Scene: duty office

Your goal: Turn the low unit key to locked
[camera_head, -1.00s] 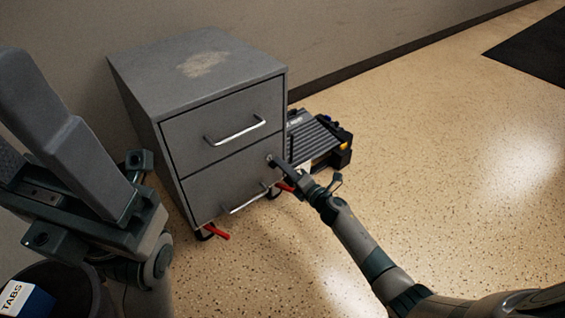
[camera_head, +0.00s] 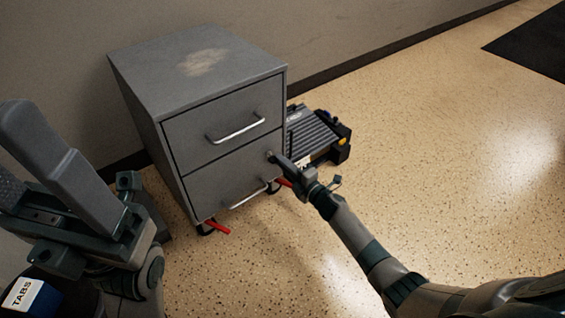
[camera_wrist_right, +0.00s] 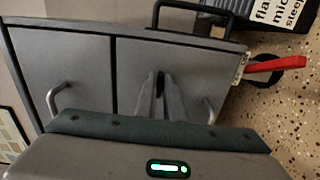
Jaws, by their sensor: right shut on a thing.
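The low unit is a grey two-drawer metal cabinet (camera_head: 205,95) against the wall, also seen close up in the right wrist view (camera_wrist_right: 75,75). Its key and lock (camera_head: 270,155) are at the upper right of the lower drawer front. My right gripper (camera_head: 273,158) reaches there from the lower right. In the right wrist view its fingertips (camera_wrist_right: 160,80) are closed together at the lock, hiding most of the key, so I cannot tell which way the key points. My left gripper (camera_head: 25,180) is raised at the left, its fingers apart and empty, away from the cabinet.
Both drawers look shut, with bar handles (camera_head: 235,130). Red levers (camera_head: 217,227) stick out near the casters. A dark ribbed machine (camera_head: 318,135) stands on the floor right of the cabinet. A box marked TABS (camera_head: 22,294) is at the lower left. The floor at right is clear.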

